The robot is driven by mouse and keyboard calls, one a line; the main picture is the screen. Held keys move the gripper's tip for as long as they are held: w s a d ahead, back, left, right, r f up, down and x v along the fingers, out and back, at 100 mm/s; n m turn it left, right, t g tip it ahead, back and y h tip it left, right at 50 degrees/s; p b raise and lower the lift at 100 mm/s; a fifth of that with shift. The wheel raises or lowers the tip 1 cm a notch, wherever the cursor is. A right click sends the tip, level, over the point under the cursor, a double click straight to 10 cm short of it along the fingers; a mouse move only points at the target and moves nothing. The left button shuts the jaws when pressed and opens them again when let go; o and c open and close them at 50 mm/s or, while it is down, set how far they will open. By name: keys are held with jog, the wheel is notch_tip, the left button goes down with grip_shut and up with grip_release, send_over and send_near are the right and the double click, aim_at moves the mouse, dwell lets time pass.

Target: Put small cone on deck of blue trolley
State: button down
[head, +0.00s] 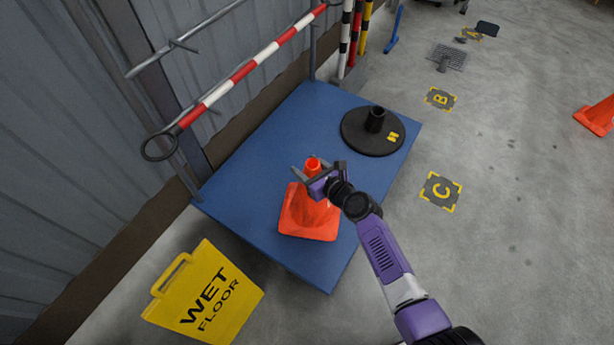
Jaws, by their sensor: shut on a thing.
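The small orange cone (309,219) is over the near part of the blue trolley deck (262,165). It looks upright; I cannot tell whether its base touches the deck. My gripper (306,176) is shut on the cone near its top. The arm reaches in from the lower right, and the gripper hides part of the cone's upper side.
A black round base (360,138) marked H stands on the deck's far right. A red-and-white bar (250,66) runs along the deck's wall side. A yellow wet floor sign (205,298) stands at the near left. Another orange cone (598,117) is at far right. The deck's left-middle is clear.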

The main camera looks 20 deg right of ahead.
notch_tip(320, 180, down, 4)
jog(key=b, duration=0.2)
jog(key=shift+b, duration=0.4)
jog(key=shift+r, duration=0.1)
jog(key=c, duration=0.6)
grip_release()
jog(key=shift+f, duration=0.2)
jog(key=shift+o, duration=0.2)
jog(key=p+v, duration=0.4)
jog(key=v, duration=0.8)
